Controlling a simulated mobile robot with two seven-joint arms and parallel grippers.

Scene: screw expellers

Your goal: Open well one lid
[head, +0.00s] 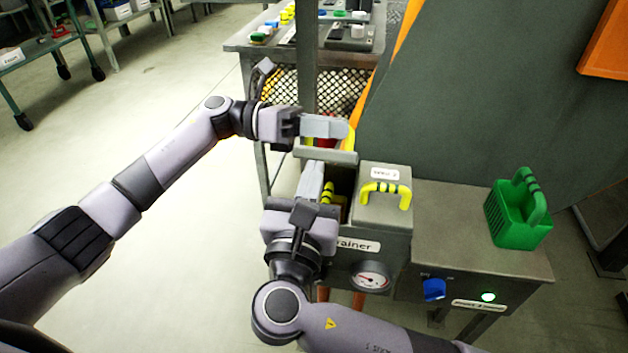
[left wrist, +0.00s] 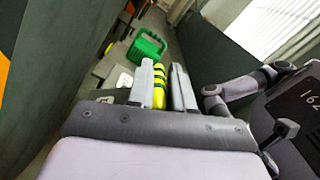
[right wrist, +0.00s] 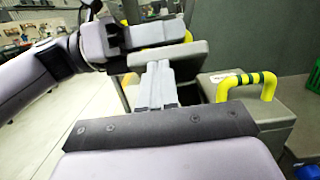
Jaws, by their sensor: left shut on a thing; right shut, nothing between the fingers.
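My left gripper (head: 345,130) is shut on the yellow, black-striped handle (left wrist: 158,85) of a grey lid (head: 325,155). The lid is raised above the box and also shows in the right wrist view (right wrist: 168,54). Below it a dark well opening (head: 343,184) is partly uncovered. The other grey lid (head: 384,205), with a yellow handle (right wrist: 246,86), lies flat on the box to the right. My right gripper (head: 312,182) is shut and empty, low beside the opening, under the raised lid. A yellow-black piece (head: 328,193) shows just beside its fingers; I cannot tell what it is.
The box front carries a partly hidden label (head: 358,245) and a gauge (head: 371,282). A green basket (head: 518,215) stands on the cabinet (head: 460,230) at right, above a blue knob (head: 433,289). A dark post (head: 302,60) and a cluttered cart (head: 255,45) stand behind the left arm.

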